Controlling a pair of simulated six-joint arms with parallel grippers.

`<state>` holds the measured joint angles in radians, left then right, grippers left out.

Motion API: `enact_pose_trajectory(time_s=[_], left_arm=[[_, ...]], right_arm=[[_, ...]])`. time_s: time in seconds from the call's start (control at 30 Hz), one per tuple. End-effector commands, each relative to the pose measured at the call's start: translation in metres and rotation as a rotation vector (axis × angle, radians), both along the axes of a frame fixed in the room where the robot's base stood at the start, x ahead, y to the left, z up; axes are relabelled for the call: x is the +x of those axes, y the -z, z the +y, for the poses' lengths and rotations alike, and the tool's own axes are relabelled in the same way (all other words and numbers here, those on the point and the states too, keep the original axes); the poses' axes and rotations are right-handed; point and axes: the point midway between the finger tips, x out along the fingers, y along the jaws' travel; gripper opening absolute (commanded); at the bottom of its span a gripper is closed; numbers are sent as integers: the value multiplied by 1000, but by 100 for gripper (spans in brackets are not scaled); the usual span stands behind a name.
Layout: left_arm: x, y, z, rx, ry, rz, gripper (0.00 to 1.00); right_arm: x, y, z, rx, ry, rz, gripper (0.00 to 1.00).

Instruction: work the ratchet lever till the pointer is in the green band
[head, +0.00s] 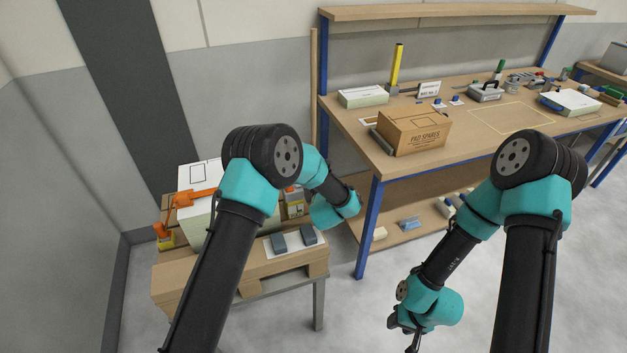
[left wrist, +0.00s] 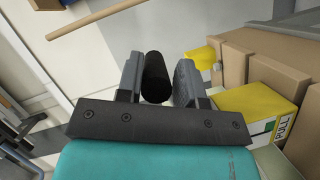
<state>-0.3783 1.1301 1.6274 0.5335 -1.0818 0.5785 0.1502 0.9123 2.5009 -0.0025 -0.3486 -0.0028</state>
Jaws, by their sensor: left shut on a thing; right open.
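In the left wrist view my left gripper (left wrist: 158,80) is shut on a black cylindrical grip (left wrist: 156,76), which looks like the end of the ratchet lever. The rest of the lever is hidden. A yellow unit with a PULL label (left wrist: 255,103) is to the right of the fingers. In the head view a small yellow unit (head: 296,206) shows on the left bench, partly behind my left arm, which hides the left gripper there. I cannot make out the pointer or the green band. My right gripper (head: 408,334) is open and empty, low over the floor.
The left bench (head: 272,266) also carries a white box (head: 200,176), an orange arm-like part (head: 197,197) and two dark blocks. A workbench (head: 350,121) with a cardboard box (head: 414,132) and several small items stands behind. The floor around the right gripper is clear.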

Motion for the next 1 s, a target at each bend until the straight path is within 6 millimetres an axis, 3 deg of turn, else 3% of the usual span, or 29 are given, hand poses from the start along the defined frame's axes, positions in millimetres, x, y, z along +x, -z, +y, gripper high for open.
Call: enact_pose_trajectory(time_s=[0.03,0.57,0.6,0.77,1.0], left_arm=[[-2,7,6,14,-11,17,6],[-1,14,5,90,-13,46,6],[-1,14,6,89,-13,46,36],[-1,13,5,88,-12,43,51],[0,11,2,87,-7,40,53]], right_arm=[[0,0,0,0,0,0,43],[0,0,0,0,0,0,43],[0,0,0,0,0,0,43],[0,0,0,0,0,0,43],[0,0,0,0,0,0,43]])
